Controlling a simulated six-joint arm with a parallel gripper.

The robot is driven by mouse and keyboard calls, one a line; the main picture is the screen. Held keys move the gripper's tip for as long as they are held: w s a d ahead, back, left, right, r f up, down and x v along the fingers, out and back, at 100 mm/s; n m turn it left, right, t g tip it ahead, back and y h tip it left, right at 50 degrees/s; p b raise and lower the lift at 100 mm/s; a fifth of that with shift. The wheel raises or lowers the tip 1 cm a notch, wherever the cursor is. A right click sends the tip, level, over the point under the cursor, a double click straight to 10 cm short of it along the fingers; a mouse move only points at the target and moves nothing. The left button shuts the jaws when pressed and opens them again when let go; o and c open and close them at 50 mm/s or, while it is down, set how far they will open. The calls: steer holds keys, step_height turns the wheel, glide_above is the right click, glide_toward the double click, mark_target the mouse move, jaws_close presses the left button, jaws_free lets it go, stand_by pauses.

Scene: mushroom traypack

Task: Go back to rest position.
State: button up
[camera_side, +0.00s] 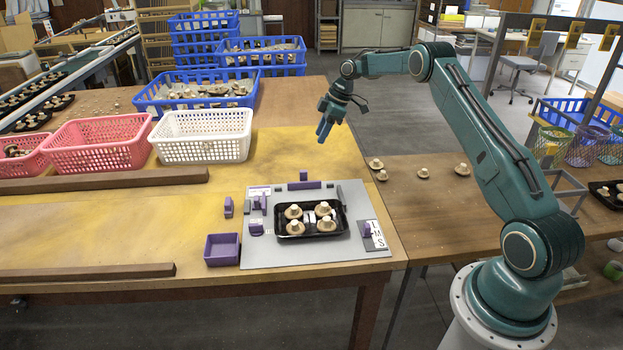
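My gripper (324,131) hangs in the air above the far right part of the yellow table, pointing down, with nothing seen in it. Its blue fingers look close together, but at this size I cannot tell whether they are open or shut. A black tray (341,232) with several pale mushrooms (323,209) in it lies on a grey board (262,256) below and nearer than the gripper. The gripper is well apart from the tray.
Purple blocks and a purple box (222,248) stand around the board. White (203,137) and pink (98,144) baskets and a blue crate (196,90) with mushrooms stand at the left. Loose mushrooms (423,173) lie on the brown table at right. Wooden bars (100,184) cross the table.

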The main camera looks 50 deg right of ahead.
steer(key=s+a+r+m+h, duration=0.1)
steer(key=s+a+r, duration=0.3)
steer(key=a+r, duration=0.25)
steer(key=s+a+r+m, duration=0.2)
steer(key=s+a+r, duration=0.2)
steer(key=a+r, duration=0.3)
steer(key=s+a+r+m+h, duration=0.1)
steer(key=s+a+r, duration=0.4)
steer(key=r, duration=0.4)
steer(key=s+a+r+m+t, duration=0.1)
steer(key=s+a, duration=0.2)
steer(key=s, duration=0.3)
steer(key=s+a+r+m, duration=0.1)
steer(key=s+a+r, duration=0.15)
steer(key=s, duration=0.45)
steer(key=s+a+f+m, duration=0.1)
steer(key=s+f, duration=0.1)
steer(key=s, duration=0.5)
steer(key=s+a+f+m+t+h, duration=0.1)
steer(key=s+f+m, duration=0.1)
steer(key=s, duration=0.6)
steer(key=shift+f, duration=0.75)
